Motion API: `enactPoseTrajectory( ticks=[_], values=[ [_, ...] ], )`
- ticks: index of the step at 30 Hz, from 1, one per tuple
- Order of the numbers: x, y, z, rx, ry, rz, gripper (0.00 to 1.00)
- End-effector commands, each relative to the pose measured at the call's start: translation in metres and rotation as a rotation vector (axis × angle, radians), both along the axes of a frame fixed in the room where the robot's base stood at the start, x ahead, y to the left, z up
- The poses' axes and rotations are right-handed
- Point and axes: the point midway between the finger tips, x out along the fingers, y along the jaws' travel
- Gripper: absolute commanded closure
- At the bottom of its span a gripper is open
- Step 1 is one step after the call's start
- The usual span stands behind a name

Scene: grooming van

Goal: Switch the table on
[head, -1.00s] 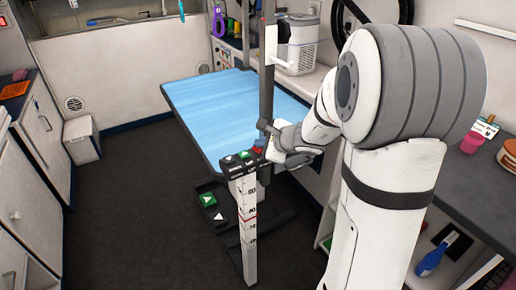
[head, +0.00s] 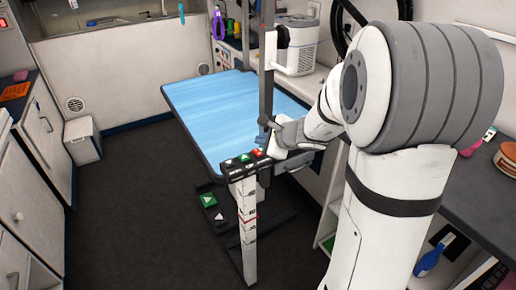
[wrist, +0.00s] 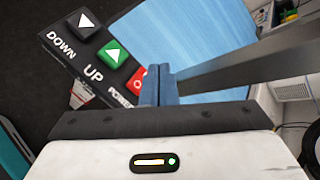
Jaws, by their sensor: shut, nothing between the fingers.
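The grooming table (head: 225,105) has a light blue top, which also fills the upper middle of the wrist view (wrist: 195,45). At its near corner is a control panel (head: 236,169) on a post with a printed scale. In the wrist view the panel has a black DOWN button (wrist: 84,20), a green UP button (wrist: 113,54) and a red POWER button (wrist: 136,82). My gripper (wrist: 158,84) is shut and empty, its fingertips beside the red button and covering part of it. I cannot tell whether they touch it. In the head view my gripper (head: 268,143) is just above the panel's right end.
A dark upright post (head: 267,85) rises close beside my gripper. A pedal unit with a green button (head: 208,200) lies on the floor left of the scale post. A counter (head: 470,190) is at the right. The floor at left is clear.

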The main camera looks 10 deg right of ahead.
Motion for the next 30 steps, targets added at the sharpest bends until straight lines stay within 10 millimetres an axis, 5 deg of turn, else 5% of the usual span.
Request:
enactPoseTrajectory(
  ticks=[8, 23, 30],
  values=[
    [-0.005, -0.001, 0.03, -0.001, 0.0, 0.001, 1.0],
    [-0.006, -0.001, 0.031, -0.003, -0.001, 0.005, 1.0],
    [-0.046, 0.033, 0.052, -0.174, -0.036, 0.261, 1.0]
  ],
)
